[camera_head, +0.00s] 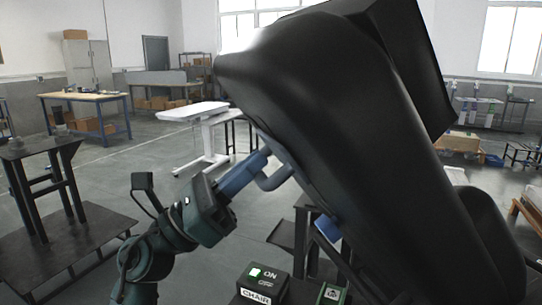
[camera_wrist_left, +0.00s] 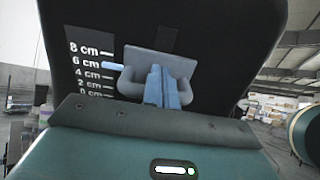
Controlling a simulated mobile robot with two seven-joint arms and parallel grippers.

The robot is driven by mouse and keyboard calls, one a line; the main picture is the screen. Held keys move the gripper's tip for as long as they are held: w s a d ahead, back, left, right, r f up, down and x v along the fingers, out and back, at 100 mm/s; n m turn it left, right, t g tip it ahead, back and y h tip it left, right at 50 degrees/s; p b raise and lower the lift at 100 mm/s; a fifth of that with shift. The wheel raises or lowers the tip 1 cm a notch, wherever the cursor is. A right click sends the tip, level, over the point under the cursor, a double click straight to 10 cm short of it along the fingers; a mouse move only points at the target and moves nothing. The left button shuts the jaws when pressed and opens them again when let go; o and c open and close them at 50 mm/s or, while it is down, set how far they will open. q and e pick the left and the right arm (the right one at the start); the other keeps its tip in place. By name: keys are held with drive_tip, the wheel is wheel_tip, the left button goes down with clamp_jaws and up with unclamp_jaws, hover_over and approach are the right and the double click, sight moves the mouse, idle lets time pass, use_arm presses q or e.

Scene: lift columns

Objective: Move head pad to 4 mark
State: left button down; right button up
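A large black padded chair back (camera_head: 345,130) fills the head view, tilted, with a black block at its upper right; I cannot tell where the head pad begins. A blue-grey handle (camera_head: 276,178) sticks out of its near side. My left gripper (camera_head: 262,163) reaches this handle. In the left wrist view the gripper's fingers (camera_wrist_left: 160,88) are close together on the handle (camera_wrist_left: 130,84). Beside it on the black panel is a scale (camera_wrist_left: 85,70) from 0 to 8 cm. A light blue pointer (camera_wrist_left: 115,66) lies at the 6 cm line. My right gripper is not in view.
A box marked CHAIR with an ON/OFF switch (camera_head: 265,281) stands below the chair back. A dark stand (camera_head: 45,180) is at the left. A white table (camera_head: 193,112) and wooden workbenches (camera_head: 85,97) stand farther back. Open grey floor lies between them.

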use_arm(q)
drive_tip(key=shift+d+f, duration=0.2)
drive_tip(key=shift+f, duration=0.05)
drive_tip(key=shift+w+d+f+b, duration=0.2)
drive_tip(key=shift+d+f+b, duration=0.1)
drive_tip(key=shift+f+b, duration=0.3)
drive_tip(key=shift+w+d+f+b, duration=0.1)
drive_tip(key=shift+d+f+b, duration=0.1)
drive_tip(key=shift+b, duration=0.1)
drive_tip(key=shift+a+r, duration=0.1)
drive_tip(key=shift+r, duration=0.15)
idle(0.4)
drive_tip(key=shift+s+a+r+p, duration=0.2)
drive_tip(key=shift+a+r+p, duration=0.2)
drive_tip(key=shift+r+p, duration=0.15)
